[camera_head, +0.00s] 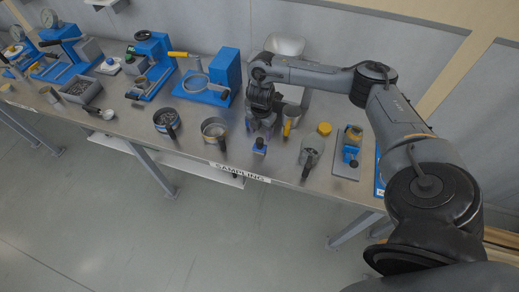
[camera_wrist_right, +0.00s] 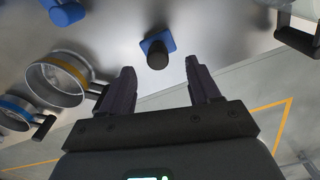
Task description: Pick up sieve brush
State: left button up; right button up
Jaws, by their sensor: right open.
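A small blue block with a dark upright knob (camera_head: 259,147) stands near the front edge of the bench; it looks like the sieve brush, though its bristles cannot be made out. It also shows in the right wrist view, as a blue base with a black knob (camera_wrist_right: 157,53), beyond and between the fingertips. My right gripper (camera_head: 262,127) hangs above the bench, just behind the block in the head view. In the right wrist view its two dark fingers (camera_wrist_right: 158,80) are apart with nothing between them. My left gripper is not in view.
Two round sieves with black handles (camera_head: 214,130) (camera_head: 166,122) stand left of the block. A grey cup with a handle (camera_head: 311,152) and a blue device on a metal plate (camera_head: 350,152) are to the right. Blue equipment (camera_head: 210,80) lines the back. The bench's front edge is close.

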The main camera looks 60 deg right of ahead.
aim_at(260, 139)
jog(key=shift+w+f, duration=0.1)
jog(key=shift+f, duration=0.85)
jog(key=shift+w+a+f, duration=0.1)
jog(key=shift+a+f, duration=0.05)
jog(key=shift+f, duration=2.5)
grip_shut()
jog(key=shift+r, duration=0.1)
